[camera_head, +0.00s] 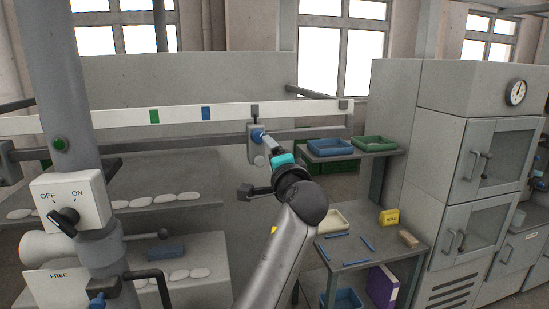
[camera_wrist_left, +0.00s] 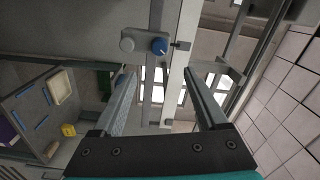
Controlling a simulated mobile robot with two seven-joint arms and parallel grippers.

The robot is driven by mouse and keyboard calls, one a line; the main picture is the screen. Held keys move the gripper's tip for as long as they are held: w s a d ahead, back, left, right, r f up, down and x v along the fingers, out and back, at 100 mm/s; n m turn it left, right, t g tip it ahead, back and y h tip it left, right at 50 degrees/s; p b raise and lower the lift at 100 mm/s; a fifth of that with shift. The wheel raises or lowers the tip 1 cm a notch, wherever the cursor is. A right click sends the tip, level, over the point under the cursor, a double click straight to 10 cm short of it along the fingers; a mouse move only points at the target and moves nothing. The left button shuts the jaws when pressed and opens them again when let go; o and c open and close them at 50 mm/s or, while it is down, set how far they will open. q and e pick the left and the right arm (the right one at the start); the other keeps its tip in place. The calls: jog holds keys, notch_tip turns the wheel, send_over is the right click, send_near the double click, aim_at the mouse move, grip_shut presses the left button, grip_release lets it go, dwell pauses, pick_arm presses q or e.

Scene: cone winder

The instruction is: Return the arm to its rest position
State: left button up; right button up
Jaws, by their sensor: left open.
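My left arm reaches up from the bottom middle of the head view, with its teal wrist band below the rail. My left gripper (camera_head: 267,142) points away from me toward a grey box with a blue knob (camera_head: 257,134) on the rail. In the left wrist view the gripper (camera_wrist_left: 160,82) has its two fingers wide apart with nothing between them. I cannot tell the exact distance from the fingers to the knob. My right gripper is not seen.
A white rail (camera_head: 180,115) with green and blue tags crosses the machine. A grey post with an OFF/ON switch box (camera_head: 70,203) stands at left. At right are a shelf with blue (camera_head: 330,147) and green trays (camera_head: 374,144), a small table (camera_head: 370,262), and grey cabinets (camera_head: 490,165).

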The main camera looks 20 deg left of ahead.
pick_arm(q)
jog(key=shift+a, duration=0.1)
dwell(0.3)
notch_tip(320, 180, down, 26)
jog(key=d+m+g+h+b, duration=0.2)
jog(key=d+h+b, duration=0.15)
jog(key=b, duration=0.25)
jog(key=s+f+n+g+h+b, duration=0.1)
jog(key=s+f+g+h+b, duration=0.3)
jog(key=f, duration=1.1)
jog(key=s+f+b, duration=0.2)
jog(key=s+f, duration=0.4)
jog(key=f, duration=0.9)
jog(key=s+f+n+g+h+b, duration=0.1)
jog(key=s+f+g+b, duration=0.15)
jog(key=s+f, duration=0.9)
jog(key=s+f+n+g+h+b, duration=0.15)
jog(key=s+f+b, duration=0.25)
jog(key=s+f, duration=0.75)
jog(key=s+f+n+g+b, duration=0.1)
jog(key=s+f, duration=0.4)
jog(key=s, duration=0.3)
jog(key=s+a+f+n+g+b, duration=0.1)
jog(key=s+f+n+b, duration=0.1)
jog(key=s+f, duration=0.3)
jog(key=s+f+n+g+b, duration=0.2)
jog(key=s+f, duration=0.4)
jog(key=s, duration=0.5)
jog(key=shift+s+a, duration=0.15)
jog(key=shift+s, duration=0.25)
